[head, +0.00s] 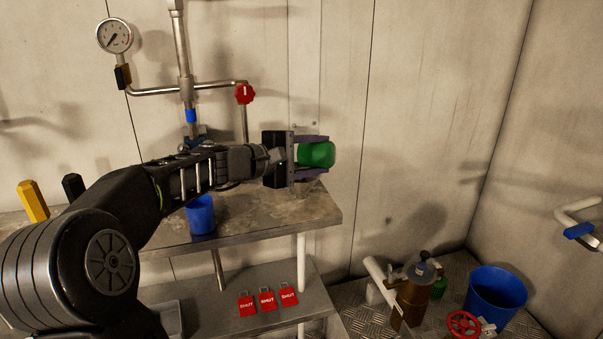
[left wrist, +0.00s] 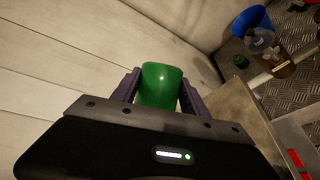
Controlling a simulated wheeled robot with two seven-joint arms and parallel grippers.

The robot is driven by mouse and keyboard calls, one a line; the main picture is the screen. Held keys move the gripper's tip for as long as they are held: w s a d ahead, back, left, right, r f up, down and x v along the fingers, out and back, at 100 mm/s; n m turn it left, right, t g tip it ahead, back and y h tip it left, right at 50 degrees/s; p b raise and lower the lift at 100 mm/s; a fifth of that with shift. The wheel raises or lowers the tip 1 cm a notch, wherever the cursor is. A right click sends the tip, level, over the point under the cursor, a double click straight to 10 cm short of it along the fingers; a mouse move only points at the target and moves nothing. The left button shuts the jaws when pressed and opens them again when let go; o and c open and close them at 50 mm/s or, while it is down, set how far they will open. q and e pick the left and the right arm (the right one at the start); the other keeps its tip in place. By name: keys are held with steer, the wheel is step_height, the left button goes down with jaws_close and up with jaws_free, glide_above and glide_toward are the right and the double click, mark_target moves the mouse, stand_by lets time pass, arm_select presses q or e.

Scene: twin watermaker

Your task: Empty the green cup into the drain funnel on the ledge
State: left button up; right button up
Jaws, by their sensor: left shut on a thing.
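The green cup (head: 317,154) is held between the two purple fingers of my left gripper (head: 324,155), above the right end of the grey metal ledge (head: 250,217). In the left wrist view the green cup (left wrist: 160,86) sits between both fingers of the gripper (left wrist: 160,78). The cup looks tipped over onto its side; its opening and contents do not show. A small dim greyish shape on the ledge just below the gripper may be the drain funnel (head: 305,188), but I cannot tell for sure. My right gripper is in neither view.
A blue cup (head: 201,215) stands on the ledge under my left arm. Pipes with a red valve knob (head: 245,93) and a gauge (head: 115,36) run along the wall. Red SHUT tags (head: 267,300) lie on the lower shelf. A blue bucket (head: 497,296) stands at right.

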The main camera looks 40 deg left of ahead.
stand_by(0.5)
arm_select(q)
steer(key=r+p, duration=0.1)
steer(key=p, duration=0.1)
steer(key=d+r+m+p, duration=0.1)
steer(key=p, duration=0.2)
steer(key=shift+w+r+m+g+y, duration=0.1)
steer(key=shift+r+m+g+y, duration=0.2)
steer(key=shift+g, duration=0.1)
steer(key=shift+d+f+m+y+p, duration=0.2)
steer(key=shift+f+m+y+p, duration=0.3)
steer(key=shift+f, duration=0.4)
steer(key=shift+f+b, duration=0.3)
steer(key=shift+b, duration=0.15)
steer(key=shift+a+f, duration=0.1)
steer(key=shift+f, duration=0.05)
